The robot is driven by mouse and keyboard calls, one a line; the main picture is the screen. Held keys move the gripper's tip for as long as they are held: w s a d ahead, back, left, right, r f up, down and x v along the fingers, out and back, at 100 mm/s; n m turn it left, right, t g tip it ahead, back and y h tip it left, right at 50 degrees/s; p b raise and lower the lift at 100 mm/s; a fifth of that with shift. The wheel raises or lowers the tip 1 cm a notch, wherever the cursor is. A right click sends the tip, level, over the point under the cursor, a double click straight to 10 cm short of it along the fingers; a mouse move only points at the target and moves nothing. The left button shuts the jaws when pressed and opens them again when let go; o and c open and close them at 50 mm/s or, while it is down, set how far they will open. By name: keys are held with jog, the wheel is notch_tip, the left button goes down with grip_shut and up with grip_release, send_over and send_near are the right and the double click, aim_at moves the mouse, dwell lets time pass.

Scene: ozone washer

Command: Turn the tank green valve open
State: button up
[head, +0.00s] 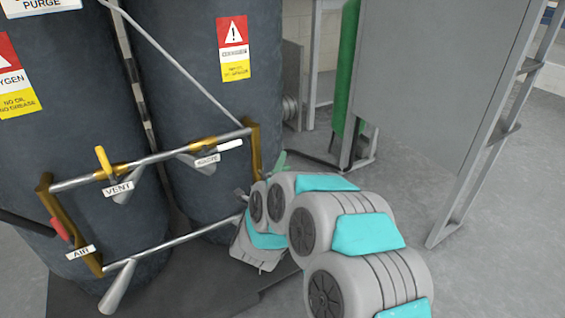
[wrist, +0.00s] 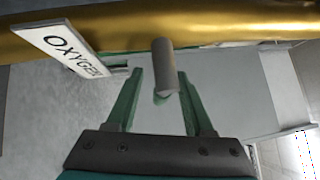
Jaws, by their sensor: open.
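The green valve handle (head: 280,160) shows in the head view as a small green piece beside the right brass bracket, partly hidden behind my arm. In the wrist view, a white OXYGEN tag (wrist: 64,46) hangs beside a short grey cylinder (wrist: 165,66) under a brass-coloured bar (wrist: 170,20). A bit of green (wrist: 161,98) shows at the cylinder's lower end. My gripper (wrist: 160,75) is open, with one finger on each side of the cylinder and visible gaps. In the head view, the fingertips are largely hidden beside the lower pipe.
Dark tanks (head: 215,100) stand behind the pipe frame. A yellow valve handle (head: 104,161) sits by the VENT tag (head: 118,188), and a red one (head: 59,229) by the AIR tag (head: 80,252). A grey cabinet (head: 430,75) stands at right. Grey floor (head: 410,180) is clear there.

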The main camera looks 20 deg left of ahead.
jog(key=shift+w+r, duration=0.15)
jog(key=shift+w, duration=0.45)
grip_shut()
dwell(1.1)
